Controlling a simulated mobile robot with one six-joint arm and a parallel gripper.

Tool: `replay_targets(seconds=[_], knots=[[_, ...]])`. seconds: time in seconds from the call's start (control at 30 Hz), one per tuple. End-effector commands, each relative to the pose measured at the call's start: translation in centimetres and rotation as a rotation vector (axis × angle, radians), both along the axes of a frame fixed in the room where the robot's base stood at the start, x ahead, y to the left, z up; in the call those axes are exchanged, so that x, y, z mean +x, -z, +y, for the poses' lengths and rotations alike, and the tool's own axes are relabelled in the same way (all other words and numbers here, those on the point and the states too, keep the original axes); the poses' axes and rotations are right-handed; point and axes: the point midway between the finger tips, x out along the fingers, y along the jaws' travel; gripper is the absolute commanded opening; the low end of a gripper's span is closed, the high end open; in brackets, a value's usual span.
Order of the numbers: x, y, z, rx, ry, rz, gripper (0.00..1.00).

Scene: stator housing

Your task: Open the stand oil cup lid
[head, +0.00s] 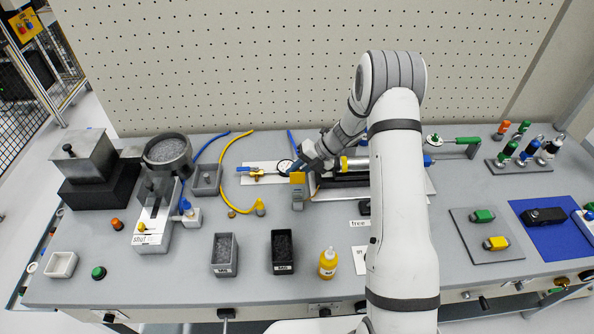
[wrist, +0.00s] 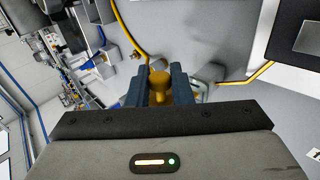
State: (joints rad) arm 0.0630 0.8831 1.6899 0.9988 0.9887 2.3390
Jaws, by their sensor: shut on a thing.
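A brass-yellow piece with a rounded knob (wrist: 159,82) sits between the two dark blue fingers of my gripper (wrist: 160,88) in the wrist view. The fingers are shut on it, one on each side. In the head view my gripper (head: 292,168) is low over the middle back of the bench, just behind a grey block with a yellow top (head: 298,179). I cannot make out the cup itself or tell whether its lid is raised; the fingers and arm hide that spot in the head view.
A yellow cylinder (head: 354,163) lies right of my gripper, partly behind my arm. A brass fitting (head: 257,173) and yellow hose (head: 226,184) lie to the left. A pegboard wall (head: 230,70) rises behind.

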Motion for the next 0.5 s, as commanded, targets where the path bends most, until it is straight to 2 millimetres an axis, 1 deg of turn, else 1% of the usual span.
replay_targets(seconds=[0.2, 0.5], knots=[[0.27, 0.25, 0.00, -0.001, 0.002, 0.066, 0.00], [0.27, 0.30, 0.03, -0.001, 0.002, 0.088, 0.00]])
